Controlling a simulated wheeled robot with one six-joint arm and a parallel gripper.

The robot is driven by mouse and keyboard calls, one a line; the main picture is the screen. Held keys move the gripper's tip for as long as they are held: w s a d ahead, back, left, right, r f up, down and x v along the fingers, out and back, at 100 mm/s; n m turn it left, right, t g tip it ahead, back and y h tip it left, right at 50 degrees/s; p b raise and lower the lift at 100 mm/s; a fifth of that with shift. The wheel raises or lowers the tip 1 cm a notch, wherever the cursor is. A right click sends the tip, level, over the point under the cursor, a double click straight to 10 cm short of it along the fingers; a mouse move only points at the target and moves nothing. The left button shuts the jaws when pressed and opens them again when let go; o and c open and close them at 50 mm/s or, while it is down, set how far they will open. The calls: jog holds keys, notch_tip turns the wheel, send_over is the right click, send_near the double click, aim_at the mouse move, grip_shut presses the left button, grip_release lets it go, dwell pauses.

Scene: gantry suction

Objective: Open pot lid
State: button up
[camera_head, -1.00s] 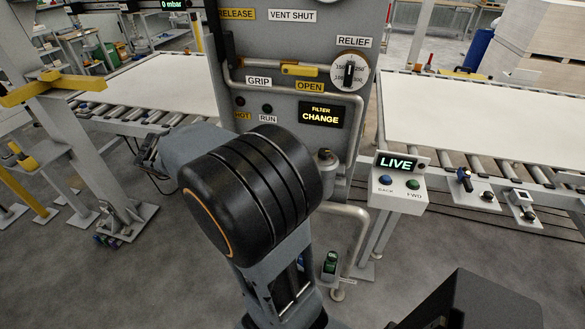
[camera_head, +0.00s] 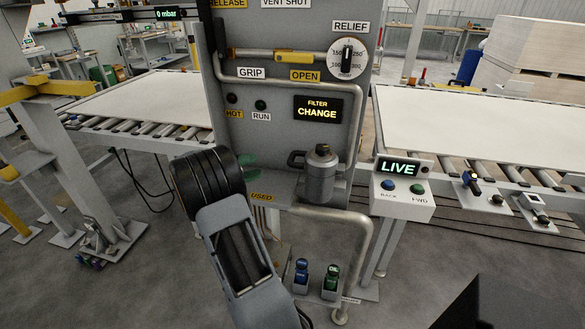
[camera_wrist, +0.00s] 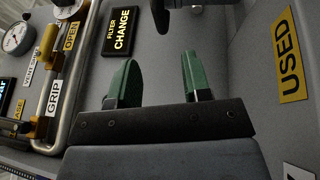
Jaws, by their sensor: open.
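The filter pot (camera_head: 321,178) is a grey metal canister with a rounded lid (camera_head: 322,153) and a small knob on top. A dark handle (camera_head: 296,160) juts from its left side. My gripper (camera_head: 248,166) is left of the pot, partly hidden behind my black wrist joint. In the wrist view its two green fingers (camera_wrist: 158,78) are apart with nothing between them. The pot shows only in part at the top edge of that view, beyond the fingertips and apart from them.
A bent pipe (camera_head: 360,225) runs below the pot. Roller conveyors with white boards (camera_head: 480,125) flank the panel. A LIVE control box (camera_head: 402,195) stands right.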

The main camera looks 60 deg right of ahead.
aim_at(292, 155)
jog(key=shift+s+d+f+b, duration=0.25)
jog(key=shift+s+f+b, duration=0.15)
jog(key=shift+b, duration=0.3)
jog(key=shift+r+p+x, duration=0.2)
jog(key=shift+p+x, duration=0.5)
jog(key=shift+x, duration=2.05)
jog(key=shift+r+p+x, duration=0.2)
jog(key=shift+p+x, duration=0.45)
jog(key=shift+x, duration=2.1)
jog(key=shift+w, duration=0.1)
grip_shut()
